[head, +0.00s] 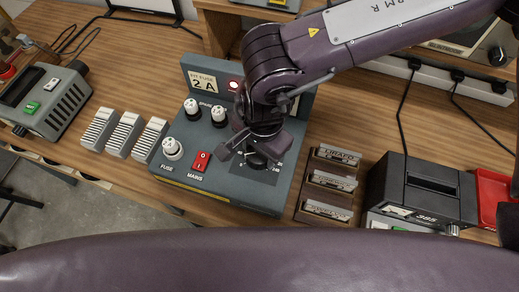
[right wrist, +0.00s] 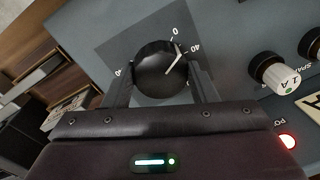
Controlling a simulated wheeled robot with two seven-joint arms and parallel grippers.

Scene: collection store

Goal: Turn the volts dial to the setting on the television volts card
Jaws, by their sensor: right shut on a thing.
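The volts dial (right wrist: 158,66) is a round black knob with a white pointer line on a dark grey scale plate. In the right wrist view its line points up and right, close to a partly seen 40 mark. My right gripper (right wrist: 160,82) is shut on the dial, one finger on each side. In the head view, the right gripper (head: 252,152) covers much of the dial (head: 257,162) on the grey fuse-and-mains panel (head: 225,198). I cannot make out which card is the television volts card. My left gripper is not in view.
The panel carries a red mains switch (head: 201,161), several white-topped knobs and a "2 A" sign (head: 203,83). A wooden rack (head: 310,206) of labelled cards stands right of it, then a black device (head: 425,190). Grey ribbed blocks (head: 124,134) and a green-buttoned meter (head: 45,100) stand left.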

